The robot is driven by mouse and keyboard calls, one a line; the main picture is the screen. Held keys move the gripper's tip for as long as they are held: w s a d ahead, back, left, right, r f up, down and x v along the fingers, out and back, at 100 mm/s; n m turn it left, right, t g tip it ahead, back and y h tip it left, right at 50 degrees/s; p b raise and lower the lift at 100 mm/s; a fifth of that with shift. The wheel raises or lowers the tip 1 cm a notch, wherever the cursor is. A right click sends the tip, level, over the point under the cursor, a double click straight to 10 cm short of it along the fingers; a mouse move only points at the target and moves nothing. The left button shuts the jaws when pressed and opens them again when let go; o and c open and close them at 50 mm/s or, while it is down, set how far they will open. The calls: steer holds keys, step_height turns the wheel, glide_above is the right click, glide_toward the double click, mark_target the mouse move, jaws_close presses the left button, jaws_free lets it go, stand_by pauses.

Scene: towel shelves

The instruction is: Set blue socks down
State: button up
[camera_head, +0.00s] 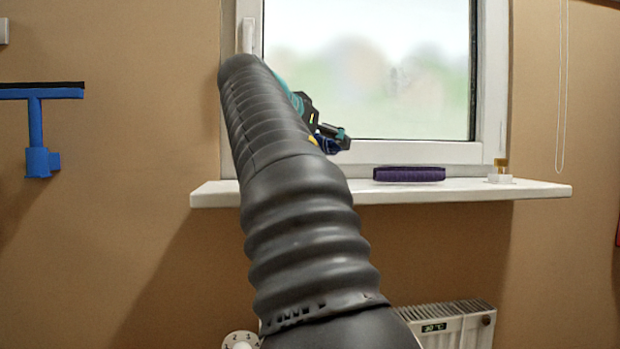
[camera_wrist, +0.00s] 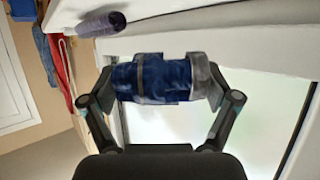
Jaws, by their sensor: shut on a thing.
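The blue socks (camera_wrist: 165,78) are a dark blue roll with a grey end, seen in the wrist view. My gripper (camera_wrist: 160,88) is shut on them, with one finger at each end of the roll. In the head view my gripper (camera_head: 330,130) is in front of the window, above the white windowsill (camera_head: 300,192). A small dark blue part of the socks (camera_head: 326,145) shows there, mostly hidden by my gripper and arm. The socks appear apart from the sill.
A purple roll (camera_head: 408,174) lies on the sill right of my gripper; it also shows in the wrist view (camera_wrist: 100,24). A small gold-topped item (camera_head: 500,170) stands further right. A radiator (camera_head: 455,324) is below. A blue bracket (camera_head: 38,130) is on the left wall.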

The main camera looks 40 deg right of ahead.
steer(key=w+f, duration=0.2)
steer(key=w, duration=0.1)
steer(key=shift+w+a, duration=0.1)
steer(key=shift+a, duration=0.25)
steer(key=shift+w+f, duration=0.1)
steer(key=shift+f, duration=0.1)
steer(key=shift+f+b, duration=1)
steer(key=shift+f, duration=0.9)
steer(key=shift+f, duration=0.1)
steer(key=shift+f, duration=0.1)
steer(key=o, duration=0.9)
